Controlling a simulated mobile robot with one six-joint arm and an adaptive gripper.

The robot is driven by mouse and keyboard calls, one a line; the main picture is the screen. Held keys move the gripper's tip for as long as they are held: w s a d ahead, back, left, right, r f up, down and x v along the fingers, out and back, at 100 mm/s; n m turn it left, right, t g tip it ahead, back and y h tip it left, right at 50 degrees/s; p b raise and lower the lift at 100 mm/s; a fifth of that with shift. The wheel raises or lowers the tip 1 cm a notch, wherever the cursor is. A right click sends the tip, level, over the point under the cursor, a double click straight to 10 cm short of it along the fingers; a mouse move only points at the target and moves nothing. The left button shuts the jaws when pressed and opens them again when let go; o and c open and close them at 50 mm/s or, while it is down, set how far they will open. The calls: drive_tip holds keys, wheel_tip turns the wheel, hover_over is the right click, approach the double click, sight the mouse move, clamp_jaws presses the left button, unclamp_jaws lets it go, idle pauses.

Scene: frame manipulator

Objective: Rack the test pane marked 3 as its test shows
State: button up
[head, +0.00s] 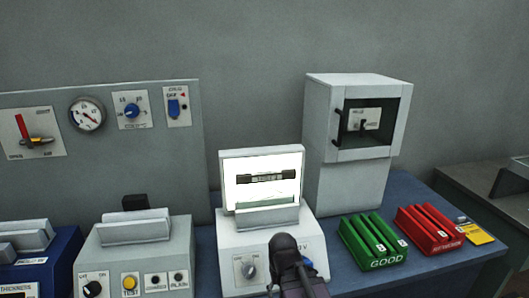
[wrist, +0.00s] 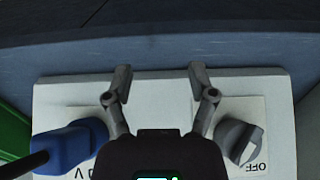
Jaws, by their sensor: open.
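My gripper (wrist: 158,82) is open and empty in the wrist view, with its fingers apart over the front of a white tester (head: 231,236). In the head view my dark arm end covers part of that tester's front. The tester has a lit white panel (head: 290,162) with a dark bar-shaped figure on it, and a grey slotted block (head: 268,217) below. I cannot make out a pane marked 3 or any reading for it. The green rack (head: 375,262) marked GOOD and a red rack (head: 437,244) stand to the right, both slotted.
The tester has a grey knob (wrist: 239,139) by OFF and a blue plug or knob (wrist: 75,146). Another tester (head: 130,259) stands left, beneath a gauge panel (head: 60,112). A windowed cabinet (head: 320,125) stands behind right. Blue bench (head: 345,284) shows bare before the racks.

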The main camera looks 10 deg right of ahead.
sight(267, 172)
drive_tip(key=w+r+m+p, duration=0.5)
drive_tip(key=w+r+p, duration=0.2)
drive_tip(key=r+p, duration=0.4)
drive_tip(key=w+r+m+p, duration=0.6)
drive_tip(key=w+r+p, duration=0.2)
drive_tip(key=r+p, duration=0.3)
drive_tip(key=w+r+m+p, duration=0.6)
drive_tip(key=w+r+p, duration=0.2)
drive_tip(key=r+p, duration=0.4)
drive_tip(key=shift+d+r, duration=0.2)
drive_tip(key=shift+d, duration=0.2)
drive_tip(key=shift+w+r+m+p, duration=0.4)
drive_tip(key=shift+w+m+p, duration=0.1)
drive_tip(key=shift+w, duration=0.05)
drive_tip(key=shift+f, duration=0.2)
wheel_tip(267, 172, down, 9)
drive_tip(key=b, duration=0.9)
drive_tip(key=shift+r, duration=0.15)
clamp_jaws()
